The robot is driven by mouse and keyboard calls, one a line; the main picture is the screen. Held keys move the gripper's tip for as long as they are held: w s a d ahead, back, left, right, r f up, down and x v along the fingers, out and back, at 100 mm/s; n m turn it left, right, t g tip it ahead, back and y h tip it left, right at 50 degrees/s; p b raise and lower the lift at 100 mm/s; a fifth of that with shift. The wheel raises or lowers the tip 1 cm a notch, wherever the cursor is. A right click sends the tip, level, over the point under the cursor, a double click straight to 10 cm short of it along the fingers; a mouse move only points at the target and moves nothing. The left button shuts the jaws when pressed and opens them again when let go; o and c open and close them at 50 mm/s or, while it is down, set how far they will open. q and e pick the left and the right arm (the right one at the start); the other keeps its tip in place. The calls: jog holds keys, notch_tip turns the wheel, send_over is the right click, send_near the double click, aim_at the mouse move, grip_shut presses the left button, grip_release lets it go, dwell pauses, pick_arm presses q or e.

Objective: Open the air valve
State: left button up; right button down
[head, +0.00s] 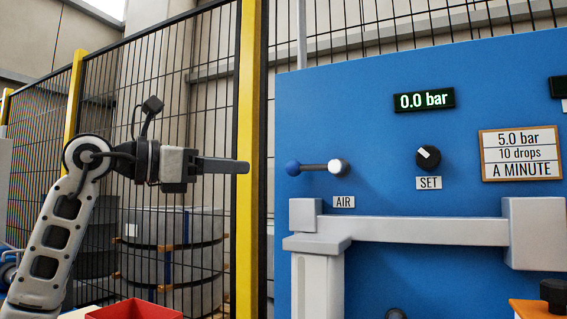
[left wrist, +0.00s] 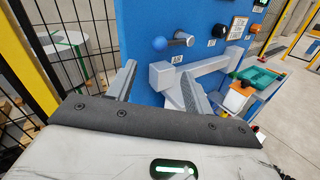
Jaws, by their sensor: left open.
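The air valve (head: 317,167) is a grey lever with a blue ball at its left end and a round pale hub at its right, above the AIR label (head: 343,202) on a blue panel (head: 400,120). The lever lies level. The valve also shows in the left wrist view (left wrist: 176,41), beyond the fingers. My left gripper (head: 243,166) is left of the blue ball, at about its height in the head view, and apart from it. In the left wrist view the left gripper (left wrist: 157,88) is open, with nothing between its fingers. My right gripper is not in view.
A green display (head: 424,100) reads 0.0 bar. A black SET knob (head: 428,158) and a sign (head: 521,154) reading 5.0 bar are to the right. A grey bracket (head: 425,230) juts below the valve. A yellow post (head: 247,60) and mesh fence stand behind my left arm.

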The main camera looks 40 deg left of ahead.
aim_at(286, 168)
pick_arm(q)
jog(key=p+x, duration=0.5)
jog(key=x, duration=0.5)
jog(key=shift+r, duration=0.15)
jog(key=shift+w+d, duration=0.1)
jog(key=shift+w, duration=0.4)
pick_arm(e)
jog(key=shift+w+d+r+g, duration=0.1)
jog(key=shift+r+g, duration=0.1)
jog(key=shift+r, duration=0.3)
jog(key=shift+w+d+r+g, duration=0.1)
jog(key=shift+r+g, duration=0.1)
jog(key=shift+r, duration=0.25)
